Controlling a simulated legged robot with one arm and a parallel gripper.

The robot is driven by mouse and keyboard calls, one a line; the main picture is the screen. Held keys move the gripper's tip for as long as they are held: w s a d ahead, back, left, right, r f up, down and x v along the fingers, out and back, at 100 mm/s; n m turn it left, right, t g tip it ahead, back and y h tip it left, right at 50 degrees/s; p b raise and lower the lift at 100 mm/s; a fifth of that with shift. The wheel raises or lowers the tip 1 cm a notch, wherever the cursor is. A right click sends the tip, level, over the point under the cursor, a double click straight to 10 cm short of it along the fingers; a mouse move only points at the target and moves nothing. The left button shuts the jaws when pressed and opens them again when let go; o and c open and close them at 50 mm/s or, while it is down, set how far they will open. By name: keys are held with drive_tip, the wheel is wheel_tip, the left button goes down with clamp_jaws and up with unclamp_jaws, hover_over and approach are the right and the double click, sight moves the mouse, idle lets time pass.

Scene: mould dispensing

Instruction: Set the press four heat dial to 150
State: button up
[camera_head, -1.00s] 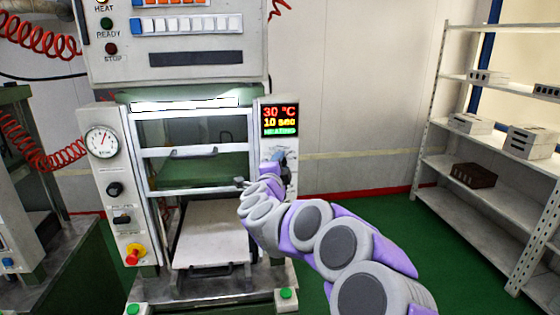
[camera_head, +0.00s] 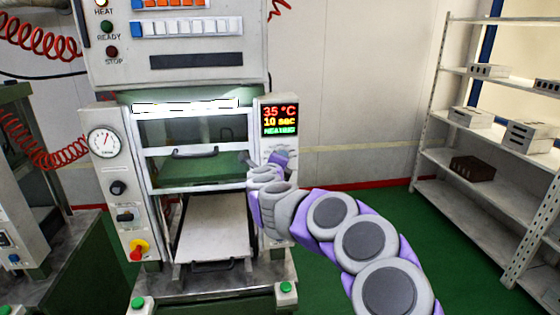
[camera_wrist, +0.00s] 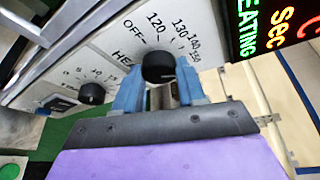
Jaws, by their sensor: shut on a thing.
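The press heat dial (camera_wrist: 158,66) is a black round knob on a light panel in the wrist view, with marks OFF, 120, 130, 140 and 150 around it. My gripper (camera_wrist: 159,82) has its two blue fingers on either side of the knob, shut on it. I cannot read the knob's pointer. The display (camera_head: 280,118) above reads 35 °C, 10 sec and HEATING. In the head view my gripper (camera_head: 279,158) is at the panel just below the display, and the dial is hidden there.
A second black knob (camera_wrist: 91,94) with its own scale sits nearby on the panel. The press's left panel has a gauge (camera_head: 103,142) and a red and yellow stop button (camera_head: 137,249). A shelf rack (camera_head: 490,135) stands at the right, with open green floor between.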

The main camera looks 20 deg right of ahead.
idle(0.3)
drive_tip(key=o, duration=1.1)
drive_tip(key=shift+c, duration=0.2)
drive_tip(key=v, duration=1.7)
drive_tip(key=shift+a, duration=0.25)
